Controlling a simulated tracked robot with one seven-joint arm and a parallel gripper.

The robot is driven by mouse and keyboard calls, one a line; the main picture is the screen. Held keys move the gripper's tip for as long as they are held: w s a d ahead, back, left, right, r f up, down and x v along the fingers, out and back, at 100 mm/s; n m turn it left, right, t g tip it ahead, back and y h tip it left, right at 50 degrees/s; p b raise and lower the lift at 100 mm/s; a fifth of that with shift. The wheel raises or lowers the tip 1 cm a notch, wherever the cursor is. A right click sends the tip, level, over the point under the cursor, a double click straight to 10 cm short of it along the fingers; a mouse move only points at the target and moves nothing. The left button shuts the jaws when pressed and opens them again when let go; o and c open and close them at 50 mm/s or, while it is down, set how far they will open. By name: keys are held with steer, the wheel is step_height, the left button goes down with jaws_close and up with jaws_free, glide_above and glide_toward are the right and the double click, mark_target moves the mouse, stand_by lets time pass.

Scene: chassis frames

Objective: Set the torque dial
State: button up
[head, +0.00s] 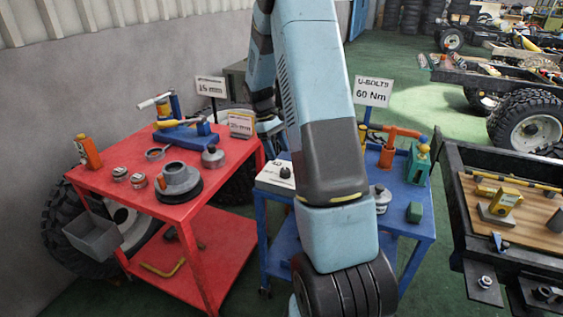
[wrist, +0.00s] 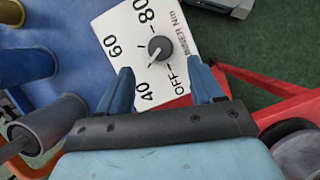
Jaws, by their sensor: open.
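The torque dial is a black knob (wrist: 160,47) on a white plate (wrist: 185,30) marked 40, 60, 80 and OFF. The knob's pale pointer mark points down-left, roughly toward 40. In the head view the white dial box (head: 268,180) sits on the blue cart's left side, partly covered by my arm, its knob (head: 285,172) on top. In the wrist view my gripper (wrist: 158,74) is open and empty, its two blue fingers apart below the knob in the picture. I cannot tell the height gap. A sign (head: 373,92) reads U-BOLTS 60 Nm.
A red cart (head: 120,192) with tools stands left. A dark chassis bench (head: 455,215) stands right. Green floor lies between.

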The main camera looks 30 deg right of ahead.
steer(key=v, duration=0.6)
steer(key=shift+w+r, duration=0.2)
steer(key=shift+r, duration=0.15)
steer(key=shift+a, duration=0.1)
steer(key=s+a+r+m+t, duration=0.1)
steer(key=s+a+r+t, duration=0.2)
steer(key=s+a+r, duration=0.35)
steer(key=s+a+r+m+t, duration=0.1)
steer(key=s+a+r+t, duration=0.15)
steer(key=s+r, duration=0.6)
steer(key=s+a+r+m+t+y, duration=0.1)
steer(key=s+a+t, duration=0.1)
steer(key=s, duration=0.6)
steer(key=s+a+r+m+t, duration=0.1)
steer(key=s+a+r+t, duration=0.1)
steer(key=s+a, duration=0.3)
steer(key=s, duration=0.3)
steer(key=shift+r+m+y, duration=0.2)
steer(key=shift+m+y, duration=0.1)
steer(key=shift+y, duration=0.1)
